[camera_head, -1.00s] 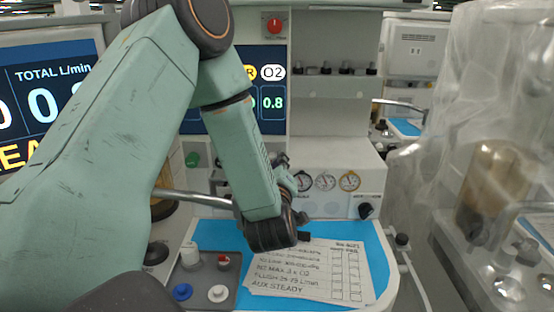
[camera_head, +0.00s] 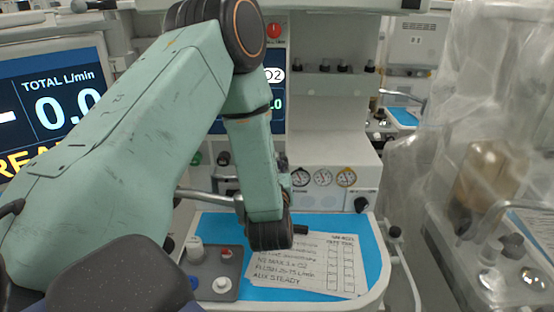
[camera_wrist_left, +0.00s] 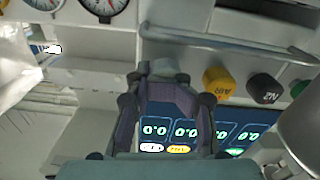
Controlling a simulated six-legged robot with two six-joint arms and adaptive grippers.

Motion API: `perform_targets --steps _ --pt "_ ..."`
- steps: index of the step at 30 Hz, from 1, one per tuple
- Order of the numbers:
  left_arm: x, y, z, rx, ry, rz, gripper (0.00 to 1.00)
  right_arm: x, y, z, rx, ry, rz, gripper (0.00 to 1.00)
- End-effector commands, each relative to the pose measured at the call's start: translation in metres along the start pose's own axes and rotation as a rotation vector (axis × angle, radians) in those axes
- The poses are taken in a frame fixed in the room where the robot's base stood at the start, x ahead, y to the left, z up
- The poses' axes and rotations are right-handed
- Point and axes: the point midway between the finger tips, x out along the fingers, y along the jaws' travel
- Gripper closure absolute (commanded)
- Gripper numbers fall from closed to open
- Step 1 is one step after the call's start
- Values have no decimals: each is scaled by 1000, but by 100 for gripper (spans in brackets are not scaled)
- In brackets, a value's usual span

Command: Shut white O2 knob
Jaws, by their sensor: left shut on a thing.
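The pale white O2 knob (camera_wrist_left: 164,69) is in the left wrist view, between the fingers of my left gripper (camera_wrist_left: 167,88), which is shut on it. To its right are the yellow AIR knob (camera_wrist_left: 218,82) and a black knob (camera_wrist_left: 264,89). In the head view my left forearm hides the knob and most of the gripper; only dark parts of the gripper (camera_head: 284,165) show beside the forearm. The cart's screen (camera_head: 60,95) reads TOTAL 0.0, and the O2 reading ends in .0. My right gripper is not in view.
A blue work surface (camera_head: 373,262) holds a paper checklist (camera_head: 315,265) and a grey tray (camera_head: 208,266) with small parts. A metal rail (camera_head: 208,197) crosses the cart's front. Gauges (camera_head: 323,177) are right of my forearm. A plastic-draped cart (camera_head: 425,175) stands at right.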

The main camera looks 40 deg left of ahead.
Motion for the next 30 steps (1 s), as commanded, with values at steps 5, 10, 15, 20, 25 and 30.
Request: perform_targets --steps 5,10,15,20,25,30 --pt "0 -6 1 10 -1 -21 100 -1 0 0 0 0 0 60" --pt "0 -6 1 9 0 -21 100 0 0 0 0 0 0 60" --pt "1 -6 1 8 1 -20 73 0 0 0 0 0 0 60" --pt "1 -5 0 8 1 -18 59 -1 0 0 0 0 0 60" --pt "1 -4 0 8 1 -14 57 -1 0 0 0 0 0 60" --pt "1 -3 0 8 2 -11 57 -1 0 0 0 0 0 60"
